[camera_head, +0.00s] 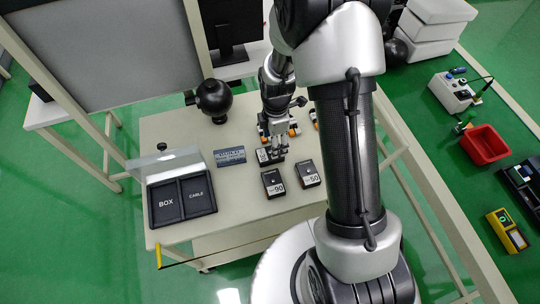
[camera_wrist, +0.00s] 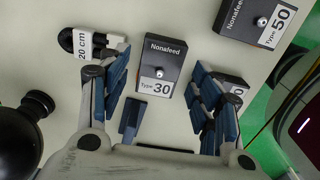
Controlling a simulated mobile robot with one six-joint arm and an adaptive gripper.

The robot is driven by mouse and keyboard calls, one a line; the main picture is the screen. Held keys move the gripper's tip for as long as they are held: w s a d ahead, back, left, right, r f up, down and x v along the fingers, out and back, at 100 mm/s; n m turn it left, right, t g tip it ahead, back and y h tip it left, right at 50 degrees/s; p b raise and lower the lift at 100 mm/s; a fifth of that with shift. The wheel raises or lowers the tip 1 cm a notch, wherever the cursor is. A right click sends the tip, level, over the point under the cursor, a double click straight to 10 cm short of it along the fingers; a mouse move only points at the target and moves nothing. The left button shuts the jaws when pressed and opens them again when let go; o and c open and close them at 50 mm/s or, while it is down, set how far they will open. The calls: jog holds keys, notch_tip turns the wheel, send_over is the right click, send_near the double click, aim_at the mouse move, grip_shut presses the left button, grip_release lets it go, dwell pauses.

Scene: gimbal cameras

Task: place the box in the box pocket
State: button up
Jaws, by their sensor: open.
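The black tray (camera_head: 181,203) lies at the table's front left, with a pocket marked BOX (camera_head: 163,212) on the left and one marked CABLE (camera_head: 197,187) on the right. Both pockets look empty. My gripper (camera_head: 271,154) is low over the table, right of the tray. In the wrist view my gripper (camera_wrist: 165,100) is open, with its blue-padded fingers apart on both sides of a black Nonafeed Type 30 box (camera_wrist: 158,67). Two more black boxes, 90 (camera_head: 272,185) and 50 (camera_head: 308,175), lie nearer the table's front; Type 50 also shows in the wrist view (camera_wrist: 250,20).
A 20 cm cable (camera_wrist: 84,43) lies left of the Type 30 box. A black round camera (camera_head: 213,98) stands behind, and a dark sign (camera_head: 230,156) lies between tray and gripper. A clear panel (camera_head: 165,160) stands behind the tray. A red bin (camera_head: 484,145) is far right.

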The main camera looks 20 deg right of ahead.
jog(key=f, duration=0.1)
jog(key=f+b, duration=0.1)
jog(key=f, duration=0.1)
jog(key=f+b, duration=0.1)
jog(key=f, duration=0.1)
jog(key=shift+s+a, duration=0.15)
jog(key=shift+a, duration=0.15)
jog(key=shift+r, duration=0.1)
jog(key=c, duration=1)
